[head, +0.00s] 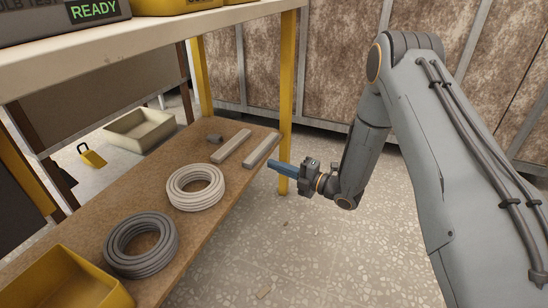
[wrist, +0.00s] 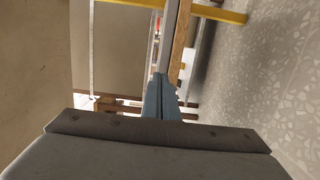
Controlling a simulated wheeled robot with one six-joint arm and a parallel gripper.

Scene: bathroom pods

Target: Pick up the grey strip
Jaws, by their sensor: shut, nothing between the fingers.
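Two slim strips lie side by side near the far end of the brown lower shelf (head: 175,222). The right one, the grey strip (head: 261,150), lies along the shelf's right edge. The left one, a paler strip (head: 231,147), lies a little inward. My gripper (head: 270,164) has blue fingers, is shut and empty, and is beside the near end of the grey strip at the shelf edge. In the wrist view the closed fingers (wrist: 161,80) point along a narrow light-grey length that looks like the grey strip (wrist: 168,45). Whether they touch it I cannot tell.
A yellow post (head: 285,110) stands just beyond the strips. A yellow bin (head: 60,280) is at front left.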

